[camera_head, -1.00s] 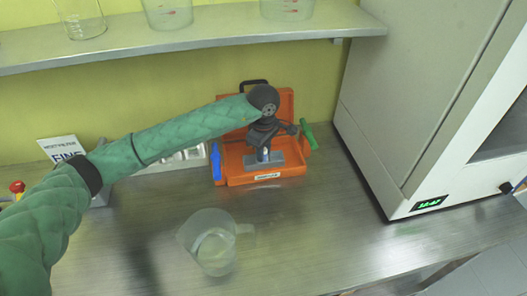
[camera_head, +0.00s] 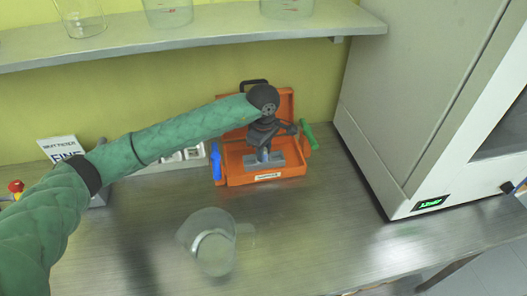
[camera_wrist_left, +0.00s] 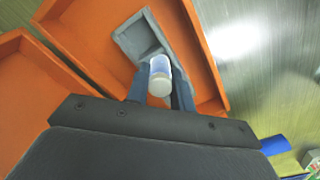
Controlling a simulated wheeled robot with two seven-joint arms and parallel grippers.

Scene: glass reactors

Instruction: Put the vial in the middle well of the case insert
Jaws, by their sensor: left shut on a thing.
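The vial (camera_wrist_left: 160,76), clear with a whitish cap, is held between the fingers of my left gripper (camera_wrist_left: 160,92) in the left wrist view. In the head view my left gripper (camera_head: 264,152) is over the open orange case (camera_head: 236,177), and the vial is hard to make out there. The grey case insert (camera_head: 277,163) lies in the case under the gripper. In the left wrist view a square well shows at one end of the insert (camera_wrist_left: 133,33); the gripper and vial hide the rest. I cannot tell whether the vial is inside a well. My right gripper is not seen.
A blue item (camera_head: 216,160) and a green item (camera_head: 309,136) are at the case's sides. A clear beaker (camera_head: 212,243) stands on the bench in front. A large grey cabinet (camera_head: 400,110) stands right. A shelf (camera_head: 200,38) with glassware runs above. The front right bench is clear.

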